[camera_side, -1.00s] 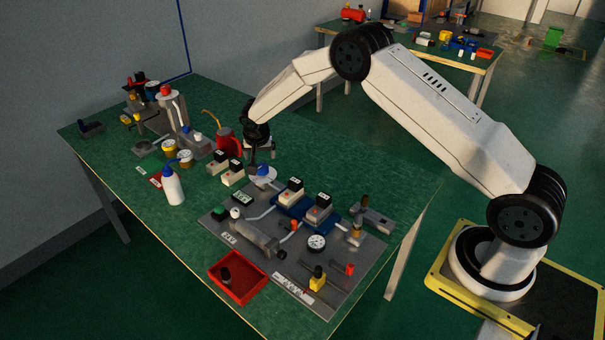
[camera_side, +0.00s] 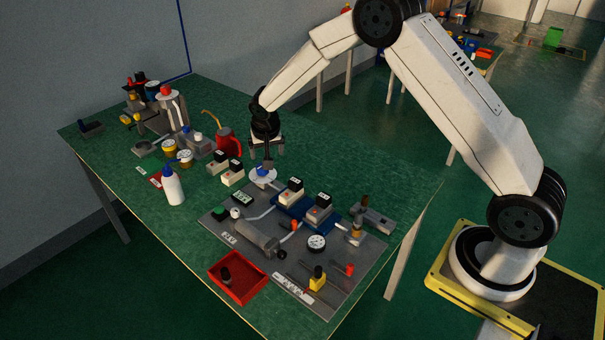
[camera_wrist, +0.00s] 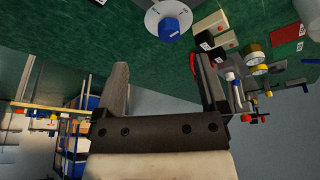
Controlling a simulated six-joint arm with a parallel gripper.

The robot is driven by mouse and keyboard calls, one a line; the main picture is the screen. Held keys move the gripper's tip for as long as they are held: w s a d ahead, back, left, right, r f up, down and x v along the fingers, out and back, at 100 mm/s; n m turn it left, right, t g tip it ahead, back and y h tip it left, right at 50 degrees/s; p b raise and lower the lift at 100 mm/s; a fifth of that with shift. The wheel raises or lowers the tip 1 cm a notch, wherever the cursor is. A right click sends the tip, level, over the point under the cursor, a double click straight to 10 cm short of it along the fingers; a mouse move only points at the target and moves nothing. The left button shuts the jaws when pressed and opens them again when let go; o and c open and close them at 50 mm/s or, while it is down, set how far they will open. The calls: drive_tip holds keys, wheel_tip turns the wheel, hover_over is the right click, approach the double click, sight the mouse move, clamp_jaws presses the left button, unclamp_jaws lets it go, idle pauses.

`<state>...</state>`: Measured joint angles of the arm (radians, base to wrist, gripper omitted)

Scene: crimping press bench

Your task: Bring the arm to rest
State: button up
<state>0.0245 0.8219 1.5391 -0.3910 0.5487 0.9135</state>
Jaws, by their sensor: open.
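My gripper (camera_side: 267,155) hangs above the green bench (camera_side: 330,150), over the area behind the grey fixture plate (camera_side: 350,285). In the wrist view its two fingers (camera_wrist: 163,90) stand wide apart with nothing between them. The blue knob on a white disc (camera_side: 263,174) lies just below the gripper in the side view. The same knob shows near the top of the wrist view (camera_wrist: 169,26), beyond the fingertips. My gripper looks clear of it.
Two white-and-black boxes (camera_side: 232,173) and a red oil can (camera_side: 227,143) stand close by on the left. A white bottle (camera_side: 173,187) and a red tray (camera_side: 238,280) are nearer the front. The bench's right rear is bare.

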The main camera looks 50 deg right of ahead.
drive_tip(key=s+a+r+n, duration=0.1)
drive_tip(key=s+r+n, duration=0.1)
drive_tip(key=s, duration=0.7)
drive_tip(key=s+a+r+n+y, duration=0.1)
drive_tip(key=s+a+r+n, duration=0.1)
drive_tip(key=s, duration=0.7)
drive_tip(key=s+a+r+n+y, duration=0.1)
drive_tip(key=s+a+r+n, duration=0.1)
drive_tip(key=s, duration=0.7)
drive_tip(key=shift+s+r+n, duration=0.35)
drive_tip(key=shift+r+n, duration=0.1)
drive_tip(key=shift+n, duration=0.15)
